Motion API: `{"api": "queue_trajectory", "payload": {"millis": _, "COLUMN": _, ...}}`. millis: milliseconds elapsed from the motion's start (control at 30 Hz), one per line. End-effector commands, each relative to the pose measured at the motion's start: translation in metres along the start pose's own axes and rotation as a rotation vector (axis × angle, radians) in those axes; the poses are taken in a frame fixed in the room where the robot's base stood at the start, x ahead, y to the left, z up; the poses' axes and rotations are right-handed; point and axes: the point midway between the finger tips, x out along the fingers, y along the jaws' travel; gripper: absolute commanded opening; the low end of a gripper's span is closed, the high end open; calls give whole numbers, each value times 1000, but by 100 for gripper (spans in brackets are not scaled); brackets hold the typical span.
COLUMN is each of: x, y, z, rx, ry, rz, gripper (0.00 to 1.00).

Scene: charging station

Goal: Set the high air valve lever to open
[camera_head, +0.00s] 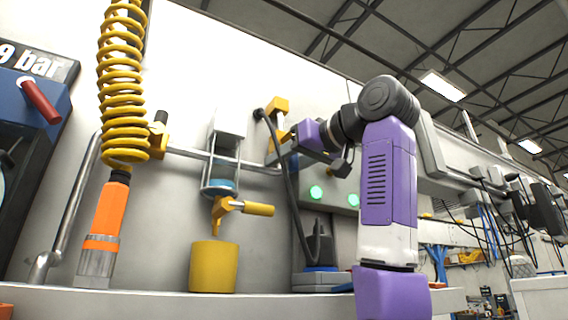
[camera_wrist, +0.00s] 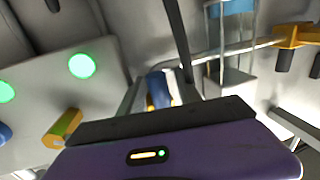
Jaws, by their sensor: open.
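A yellow air valve part (camera_head: 277,105) sits high on the wall panel, with more yellow (camera_head: 283,137) just below it near the pipe's right end. I cannot tell clearly which part is the lever, or its setting. My gripper (camera_head: 281,152) is at this spot, partly hiding it. Contact cannot be told. A lower yellow valve with a handle (camera_head: 257,209) hangs under the clear filter bowl (camera_head: 221,170).
A dark hose (camera_head: 291,190) runs down close beside my gripper. Left are another yellow valve (camera_head: 158,142), a yellow coiled hose (camera_head: 122,80) and an orange tool (camera_head: 106,212). A yellow cup (camera_head: 213,268) stands on the ledge. Two green lights (camera_head: 316,192) glow below my gripper.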

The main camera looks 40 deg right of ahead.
Motion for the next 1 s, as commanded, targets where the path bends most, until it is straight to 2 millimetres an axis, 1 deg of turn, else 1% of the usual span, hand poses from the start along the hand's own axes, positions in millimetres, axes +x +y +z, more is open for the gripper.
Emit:
{"api": "queue_trajectory", "payload": {"millis": 300, "x": -49, "y": 0, "z": 2, "rx": -2, "ry": 4, "rz": 1, "gripper": 41}}
{"api": "queue_trajectory", "payload": {"millis": 400, "x": -62, "y": 0, "z": 2, "rx": -1, "ry": 3, "rz": 2, "gripper": 41}}
{"api": "queue_trajectory", "payload": {"millis": 500, "x": -71, "y": 0, "z": 1, "rx": 0, "ry": 2, "rz": 1, "gripper": 41}}
{"api": "queue_trajectory", "payload": {"millis": 633, "x": -75, "y": 0, "z": 1, "rx": 0, "ry": 1, "rz": 1, "gripper": 41}}
{"api": "queue_trajectory", "payload": {"millis": 1000, "x": -74, "y": 0, "z": 0, "rx": 0, "ry": 1, "rz": 1, "gripper": 41}}
